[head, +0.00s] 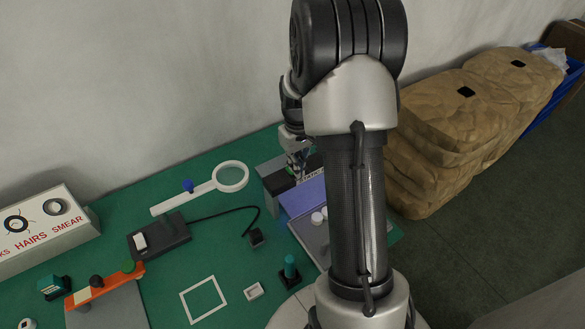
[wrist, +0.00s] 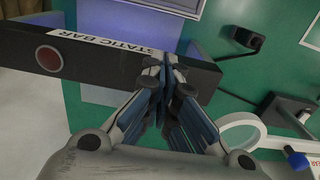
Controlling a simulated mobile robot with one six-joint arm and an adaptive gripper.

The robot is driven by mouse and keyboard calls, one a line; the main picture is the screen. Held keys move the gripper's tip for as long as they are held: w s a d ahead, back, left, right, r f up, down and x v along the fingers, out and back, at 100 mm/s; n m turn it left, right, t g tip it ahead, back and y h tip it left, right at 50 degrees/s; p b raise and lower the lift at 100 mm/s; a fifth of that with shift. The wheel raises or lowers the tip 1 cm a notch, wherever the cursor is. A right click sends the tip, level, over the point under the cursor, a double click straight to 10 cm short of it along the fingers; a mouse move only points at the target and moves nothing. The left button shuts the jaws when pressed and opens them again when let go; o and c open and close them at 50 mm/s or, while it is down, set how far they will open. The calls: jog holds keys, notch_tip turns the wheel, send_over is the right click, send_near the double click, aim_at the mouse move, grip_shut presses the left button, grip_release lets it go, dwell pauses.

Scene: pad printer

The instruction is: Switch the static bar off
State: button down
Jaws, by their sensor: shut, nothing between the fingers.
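The static bar is a dark grey box with a white STATIC BAR label; it is in the wrist view (wrist: 95,62) at the upper left and in the head view (head: 280,183) partly behind my arm. The face under the fingers is hidden. In the head view my gripper (head: 298,163) is small and partly covered by my arm.
A white-framed magnifier (head: 231,163) lies left of the bar. A black box with a white switch (head: 140,241) has a cable to a small black block (head: 256,238). A sign box (head: 60,235) stands far left. Brown sacks (head: 430,150) stand right of the green table.

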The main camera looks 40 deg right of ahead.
jog(key=shift+f, duration=0.45)
notch_tip(320, 180, up, 4)
jog(key=p, duration=0.3)
jog(key=shift+r, duration=0.1)
notch_tip(320, 180, up, 12)
dwell(0.3)
dwell(0.4)
